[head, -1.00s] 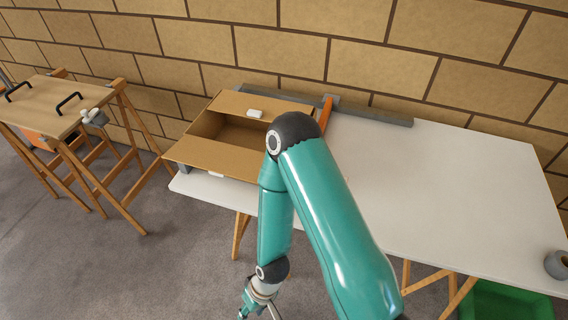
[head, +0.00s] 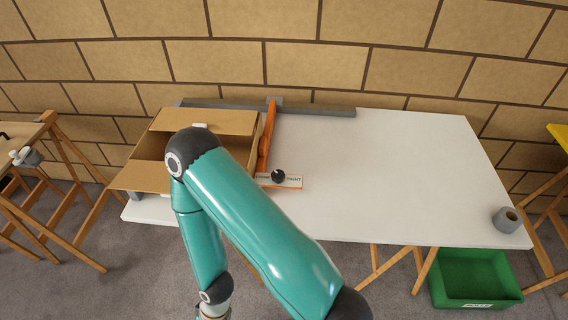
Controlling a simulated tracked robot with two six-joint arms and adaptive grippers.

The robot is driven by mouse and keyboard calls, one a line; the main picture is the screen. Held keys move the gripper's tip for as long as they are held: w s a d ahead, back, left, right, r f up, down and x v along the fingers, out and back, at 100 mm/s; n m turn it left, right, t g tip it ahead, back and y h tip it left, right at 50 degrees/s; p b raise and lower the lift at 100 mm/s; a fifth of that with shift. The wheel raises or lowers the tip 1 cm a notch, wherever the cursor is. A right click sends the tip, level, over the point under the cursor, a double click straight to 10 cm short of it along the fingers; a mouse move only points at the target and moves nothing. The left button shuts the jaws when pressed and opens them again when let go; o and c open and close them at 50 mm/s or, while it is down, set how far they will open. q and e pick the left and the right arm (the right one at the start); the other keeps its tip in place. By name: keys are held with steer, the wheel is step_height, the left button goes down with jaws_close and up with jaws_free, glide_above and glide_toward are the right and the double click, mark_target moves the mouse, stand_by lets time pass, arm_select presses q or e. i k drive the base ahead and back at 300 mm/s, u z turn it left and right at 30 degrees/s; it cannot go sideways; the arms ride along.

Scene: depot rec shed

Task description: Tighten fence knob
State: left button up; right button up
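The fence knob (head: 279,176) is a small black round knob in the head view. It sits on a pale plate (head: 293,182) that reads "TIGHT" on its right part; the left lettering is too small to read. The plate is at the near end of an orange fence bar (head: 267,137) on the white table (head: 390,180). The bar runs back to a long grey rail (head: 325,109). One teal arm of mine rises from the lower right and bends down left of the knob. Its wrist reaches the bottom edge, and its gripper is out of frame. My other gripper is out of frame too.
An open cardboard box (head: 225,120) stands left of the fence, partly behind my arm. A grey tape roll (head: 506,219) sits at the table's right corner. A green crate (head: 474,280) is on the floor below. A wooden trestle stand (head: 50,200) is at left.

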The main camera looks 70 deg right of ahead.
mark_target(278, 176)
steer(key=z, duration=0.1)
steer(key=k, duration=1.3)
steer(key=z, duration=0.65)
steer(key=i, duration=0.95)
